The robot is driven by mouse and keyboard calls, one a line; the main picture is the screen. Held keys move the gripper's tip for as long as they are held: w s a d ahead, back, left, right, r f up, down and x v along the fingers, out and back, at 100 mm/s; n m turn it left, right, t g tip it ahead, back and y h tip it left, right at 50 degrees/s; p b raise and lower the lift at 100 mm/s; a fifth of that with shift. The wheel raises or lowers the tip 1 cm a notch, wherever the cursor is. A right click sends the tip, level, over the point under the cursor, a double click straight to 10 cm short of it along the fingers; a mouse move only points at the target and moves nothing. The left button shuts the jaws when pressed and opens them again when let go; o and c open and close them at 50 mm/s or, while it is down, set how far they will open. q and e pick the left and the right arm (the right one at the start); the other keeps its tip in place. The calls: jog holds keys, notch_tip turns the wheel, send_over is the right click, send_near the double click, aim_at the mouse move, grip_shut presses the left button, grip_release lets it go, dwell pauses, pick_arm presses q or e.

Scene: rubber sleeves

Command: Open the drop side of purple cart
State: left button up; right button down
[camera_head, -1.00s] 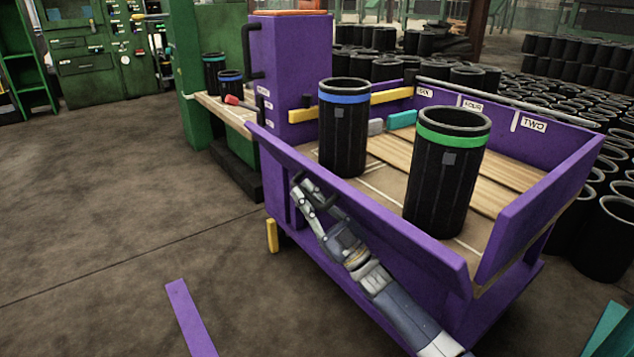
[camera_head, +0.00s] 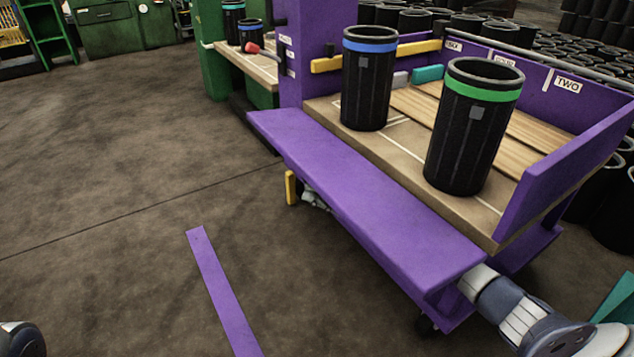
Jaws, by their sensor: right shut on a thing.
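The purple cart (camera_head: 535,215) stands at the right. Its drop side (camera_head: 355,195) on the near side is swung outward and lies roughly flat, with its broad face up. The deck edge behind it is uncovered. My right arm reaches in from the lower right under the drop side. Only a bit of my right gripper (camera_head: 314,199) shows below the panel, near its left end. My left gripper is out of view; only a dark piece of my left arm shows at the lower left corner.
A blue-banded black sleeve (camera_head: 367,85) and a green-banded one (camera_head: 470,130) stand upright on the deck. A purple strip (camera_head: 222,290) lies on the floor. The floor at left is clear.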

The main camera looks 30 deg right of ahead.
jog(key=shift+d+f+n+g, duration=0.1)
jog(key=shift+f+n+g, duration=0.3)
jog(key=c, duration=1.9)
grip_release()
jog(key=shift+d, duration=0.1)
jog(key=v, duration=0.7)
jog(key=shift+f, duration=0.4)
